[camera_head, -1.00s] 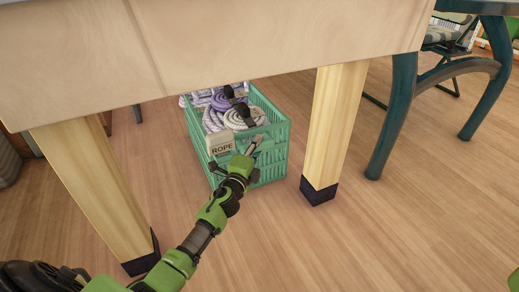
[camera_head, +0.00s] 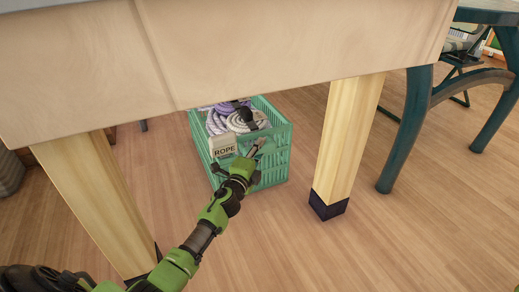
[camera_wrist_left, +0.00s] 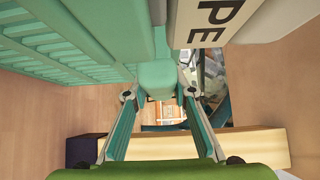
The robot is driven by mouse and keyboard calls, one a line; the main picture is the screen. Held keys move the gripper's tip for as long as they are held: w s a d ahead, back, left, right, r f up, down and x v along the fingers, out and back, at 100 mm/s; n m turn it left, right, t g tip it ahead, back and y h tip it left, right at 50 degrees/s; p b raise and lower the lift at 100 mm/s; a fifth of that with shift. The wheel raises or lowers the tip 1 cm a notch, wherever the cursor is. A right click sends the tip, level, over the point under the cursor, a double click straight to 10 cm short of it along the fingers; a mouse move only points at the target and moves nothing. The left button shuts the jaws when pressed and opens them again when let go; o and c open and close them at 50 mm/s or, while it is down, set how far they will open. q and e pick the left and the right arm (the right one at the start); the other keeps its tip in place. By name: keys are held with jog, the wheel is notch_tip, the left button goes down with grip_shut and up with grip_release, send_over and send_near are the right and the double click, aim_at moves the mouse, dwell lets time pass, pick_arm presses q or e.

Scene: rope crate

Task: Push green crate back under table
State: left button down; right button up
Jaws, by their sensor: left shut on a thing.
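The green crate (camera_head: 272,163) stands on the wooden floor beneath the table (camera_head: 290,45), between two pale legs. Coiled white and purple ropes (camera_head: 238,119) lie in it, and a tag reading "ROPE" (camera_head: 222,146) hangs on its near side. My left gripper (camera_head: 250,157) reaches in from the lower left and is at the crate's near side. In the left wrist view, the crate's wall (camera_wrist_left: 75,40) fills the upper left, and my left gripper (camera_wrist_left: 156,97) is shut on a green part of the crate between its fingers. My right gripper is not in view.
A pale table leg (camera_head: 342,140) with a dark foot stands right of the crate, and another (camera_head: 95,195) stands left of it. A dark green table leg (camera_head: 403,130) is farther right. Floor (camera_head: 420,240) is clear at the lower right.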

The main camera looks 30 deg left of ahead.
pick_arm(q)
jog(key=c, duration=1.8)
grip_release()
jog(key=shift+w+a+r, duration=0.1)
jog(key=shift+a+r, duration=0.1)
jog(key=shift+a, duration=0.2)
jog(key=shift+o, duration=0.5)
jog(key=shift+w+d+f, duration=0.1)
jog(key=shift+d+f, duration=0.05)
jog(key=s+d, duration=0.1)
jog(key=s, duration=1.1)
jog(key=shift+d, duration=0.25)
